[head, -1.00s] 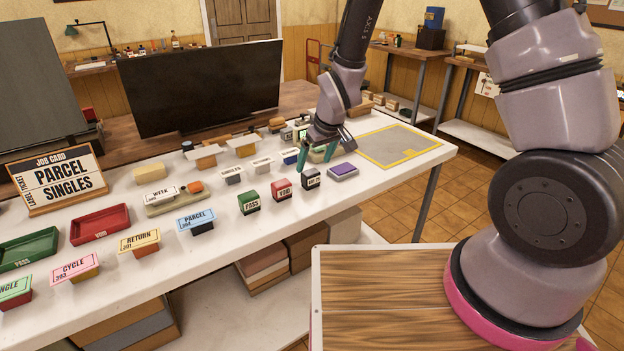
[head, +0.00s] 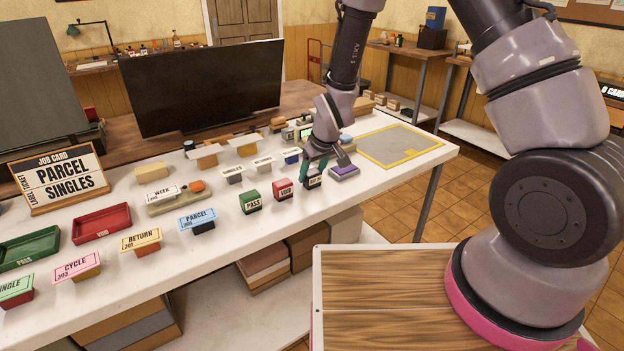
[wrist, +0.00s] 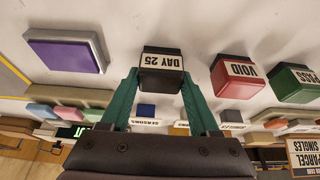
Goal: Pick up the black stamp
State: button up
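The black stamp (head: 314,181), labelled DAY 25, stands on the white bench between the red VOID stamp and the purple pad. It also shows in the wrist view (wrist: 162,60), centred ahead of my gripper. My gripper (head: 313,171) is open, with its green fingers reaching down at the stamp.
The red VOID stamp (head: 283,189) and green PASS stamp (head: 249,202) stand left of the black one. The purple pad (head: 344,172) is close on its right. Several small blocks stand behind. A yellow-edged grey mat (head: 400,145) leaves clear room at the right.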

aim_at(312, 171)
jog(key=shift+c, duration=0.5)
notch_tip(312, 171, up, 10)
jog(key=shift+r, duration=0.1)
